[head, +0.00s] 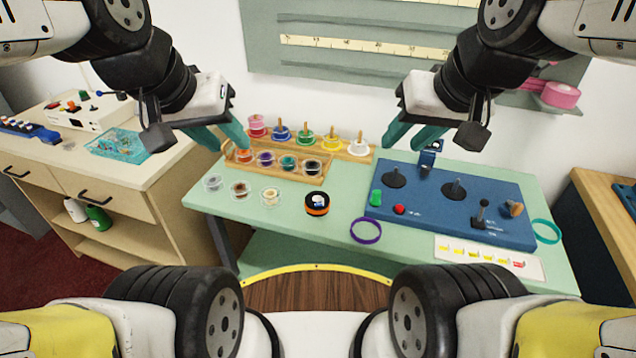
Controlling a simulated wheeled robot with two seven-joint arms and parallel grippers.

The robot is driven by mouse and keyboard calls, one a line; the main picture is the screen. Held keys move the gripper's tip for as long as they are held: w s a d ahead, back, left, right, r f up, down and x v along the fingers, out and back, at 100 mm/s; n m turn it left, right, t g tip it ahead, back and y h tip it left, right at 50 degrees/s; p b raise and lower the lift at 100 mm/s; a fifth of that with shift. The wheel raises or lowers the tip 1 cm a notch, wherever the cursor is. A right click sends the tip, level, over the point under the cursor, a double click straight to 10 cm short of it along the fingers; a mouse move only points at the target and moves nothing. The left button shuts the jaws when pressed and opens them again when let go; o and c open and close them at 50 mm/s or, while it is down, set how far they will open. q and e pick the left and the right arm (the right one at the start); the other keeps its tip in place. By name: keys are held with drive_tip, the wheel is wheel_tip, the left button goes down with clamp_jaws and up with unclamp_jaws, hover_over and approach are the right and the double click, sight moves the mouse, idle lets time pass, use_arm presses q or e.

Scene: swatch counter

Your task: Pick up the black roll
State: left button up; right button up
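The black roll (311,168) appears to be the dark one at the right end of the front row on the wooden rack (349,151). Orange (243,155), purple (265,158) and teal (288,162) rolls sit to its left. My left gripper (232,149) has teal fingers spread apart, with nothing between them; in the picture it is up and left of the black roll, by the rack's left end. My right gripper (400,147) is also open and empty, up and right of the black roll, by the rack's right end.
Clear cups (240,190) and a black-and-orange round item (317,203) lie in front. A blue panel with knobs (425,205) and a purple ring (365,231) are to the right.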

drive_tip(key=shift+o, duration=0.2)
drive_tip(key=o, duration=0.4)
drive_tip(key=shift+w, duration=0.1)
drive_tip(key=o, duration=0.3)
drive_tip(key=shift+w+a, duration=0.15)
drive_tip(key=shift+w, duration=0.2)
drive_tip(key=o, duration=0.4)
drive_tip(key=w+a+f+m+g, duration=0.2)
drive_tip(key=w, duration=0.4)
drive_tip(key=shift+a+f+y, duration=0.25)
drive_tip(key=shift+y, duration=0.15)
drive_tip(key=m+g+h, duration=0.3)
drive_tip(key=m+g, duration=0.1)
drive_tip(key=m, duration=0.2)
hover_over(318, 197)
wheel_tip(318, 197, down, 24)
drive_tip(key=shift+s+r, duration=0.1)
drive_tip(key=shift+f, duration=3.85)
